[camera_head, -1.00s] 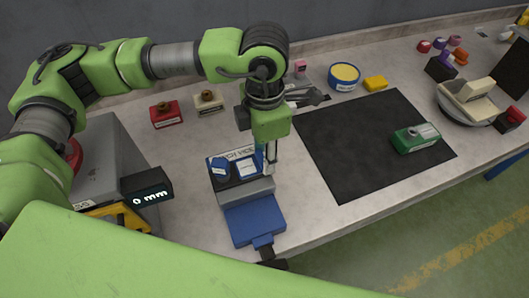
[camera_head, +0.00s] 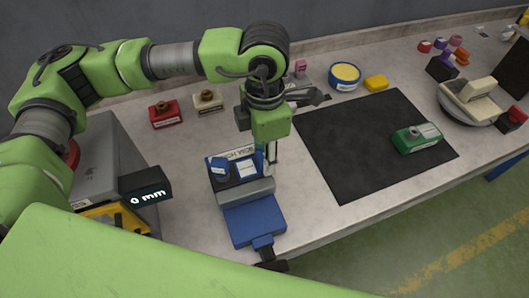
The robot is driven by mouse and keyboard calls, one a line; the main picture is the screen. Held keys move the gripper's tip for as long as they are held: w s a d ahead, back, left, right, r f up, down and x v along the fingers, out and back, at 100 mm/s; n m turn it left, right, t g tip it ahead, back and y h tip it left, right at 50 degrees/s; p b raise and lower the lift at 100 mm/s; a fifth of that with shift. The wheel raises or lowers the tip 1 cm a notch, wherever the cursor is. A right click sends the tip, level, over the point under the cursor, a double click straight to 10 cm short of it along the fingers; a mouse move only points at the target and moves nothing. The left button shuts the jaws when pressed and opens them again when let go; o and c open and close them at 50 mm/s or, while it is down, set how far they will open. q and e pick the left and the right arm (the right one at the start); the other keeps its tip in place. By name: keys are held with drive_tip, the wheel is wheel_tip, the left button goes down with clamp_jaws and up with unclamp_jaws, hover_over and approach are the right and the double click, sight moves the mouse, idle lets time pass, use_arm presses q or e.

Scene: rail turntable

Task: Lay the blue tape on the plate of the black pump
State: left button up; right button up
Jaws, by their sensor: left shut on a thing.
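My left gripper (camera_head: 270,164) points down at the right edge of a dark, labelled tray (camera_head: 241,154) behind the blue vise (camera_head: 252,220). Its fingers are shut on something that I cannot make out. Two blue pieces with pale labels lie on the tray, one at left (camera_head: 220,168) and one at right (camera_head: 246,168), close to the fingers. I cannot tell which blue thing is the tape. A black block (camera_head: 440,69) stands at the back right; I cannot tell whether it is the black pump. My right gripper is not in view.
A black mat (camera_head: 350,150) carries a green block (camera_head: 416,138). A blue tin (camera_head: 344,77), a yellow block (camera_head: 376,83), red (camera_head: 166,115) and cream (camera_head: 208,101) knobbed blocks stand behind. A white scale (camera_head: 470,102) is at right, a grey display unit (camera_head: 146,187) at left.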

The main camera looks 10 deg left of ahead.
use_arm(q)
drive_tip(key=o, duration=0.8)
wheel_tip(320, 180, up, 12)
